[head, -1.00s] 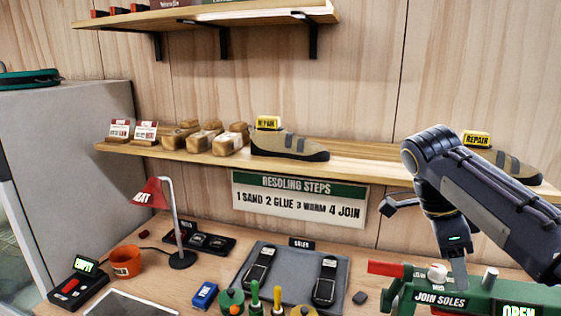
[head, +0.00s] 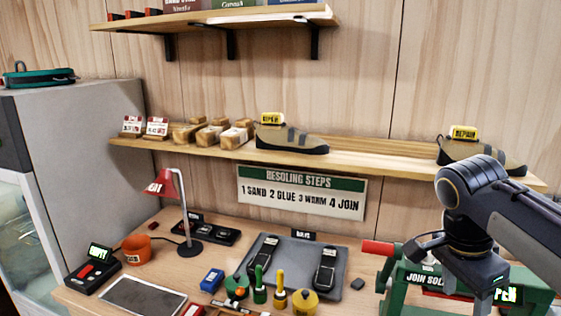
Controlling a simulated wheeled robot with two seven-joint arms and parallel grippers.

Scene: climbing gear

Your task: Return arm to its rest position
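My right arm comes in from the right edge, and its gripper (head: 484,284) points down in front of the green JOIN SOLES press (head: 420,279). The gripper body covers part of the press and its lit sign. Its fingers do not show clearly, so I cannot tell whether they are open or shut. No held object is visible. My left arm and gripper are not in view.
A grey tray (head: 342,262) with two dark soles lies mid-bench, with several green and yellow-handled tools before it. Repair shoes (head: 290,138) sit on the shelf (head: 380,166) above.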

